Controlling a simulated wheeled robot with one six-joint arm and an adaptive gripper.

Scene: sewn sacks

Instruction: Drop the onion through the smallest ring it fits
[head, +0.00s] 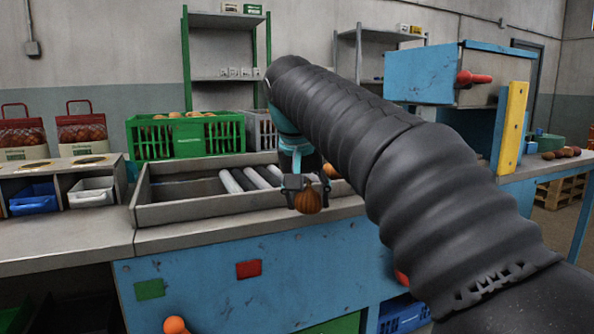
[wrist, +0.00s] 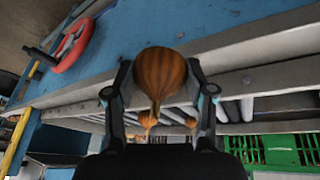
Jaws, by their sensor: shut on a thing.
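My gripper (head: 306,188) is shut on a brown-orange onion (head: 309,203). It holds the onion in front of the grey sorting trough's front edge, above the blue cabinet face. In the wrist view the onion (wrist: 160,72) sits between the two fingers, its narrow neck toward the palm. Rings with yellowish rims show in the grey bench top at far left: one ring (head: 35,164) above a blue bin and another ring (head: 88,160) above a white bin. My gripper is well to the right of them. Their exact sizes are hard to tell.
The trough (head: 200,209) has grey rollers (head: 247,178) and a loose onion (head: 331,171). A green crate (head: 185,137) of onions stands behind it. Filled sacks (head: 84,132) stand at far left. A blue box (head: 425,75) on the right stands near my arm.

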